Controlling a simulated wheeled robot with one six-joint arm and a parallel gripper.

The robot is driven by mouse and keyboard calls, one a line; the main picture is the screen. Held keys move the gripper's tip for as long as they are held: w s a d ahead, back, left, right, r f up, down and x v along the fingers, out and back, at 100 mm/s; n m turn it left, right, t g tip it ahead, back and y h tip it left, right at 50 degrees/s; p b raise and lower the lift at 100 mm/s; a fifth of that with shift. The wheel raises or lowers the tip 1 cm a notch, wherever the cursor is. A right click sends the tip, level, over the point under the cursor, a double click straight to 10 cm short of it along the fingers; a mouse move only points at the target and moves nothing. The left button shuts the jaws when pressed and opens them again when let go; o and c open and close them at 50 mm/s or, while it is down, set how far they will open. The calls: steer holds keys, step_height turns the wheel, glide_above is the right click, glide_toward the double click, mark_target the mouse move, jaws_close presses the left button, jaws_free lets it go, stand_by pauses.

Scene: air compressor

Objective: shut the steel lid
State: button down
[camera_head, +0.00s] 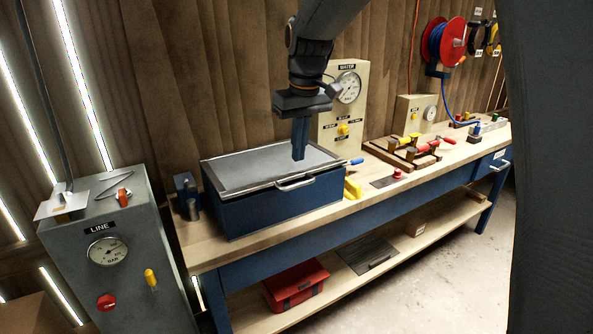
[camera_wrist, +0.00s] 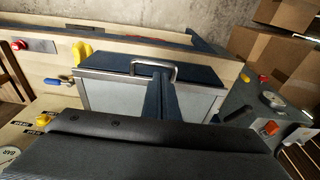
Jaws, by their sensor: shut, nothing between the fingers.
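The steel lid (camera_head: 245,168) is a grey panel with a bright rim. It lies flat across the top of a blue box (camera_head: 275,208) on the bench, with no clear gap along the front edge. A bar handle (camera_head: 296,184) is on its front edge. The lid also shows in the wrist view (camera_wrist: 105,92), with its handle (camera_wrist: 153,64) at the far edge. My gripper (camera_head: 299,157) points down over the lid, behind the handle. Its fingers (camera_wrist: 157,78) are together and empty. I cannot tell whether the tips touch the lid.
A gauge panel (camera_head: 328,125) stands behind the box's right end. A yellow block (camera_head: 353,188) and a blue-handled valve (camera_head: 356,161) are close to its right side. A grey cabinet (camera_head: 120,265) stands left of the bench (camera_head: 215,255).

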mark_target(296, 174)
steer(key=f, duration=0.2)
steer(key=f+p, duration=0.1)
steer(key=f, duration=0.2)
steer(key=w+f+p, duration=0.1)
steer(key=f, duration=0.1)
steer(key=shift+a+f, duration=0.25)
steer(key=shift+f, duration=0.05)
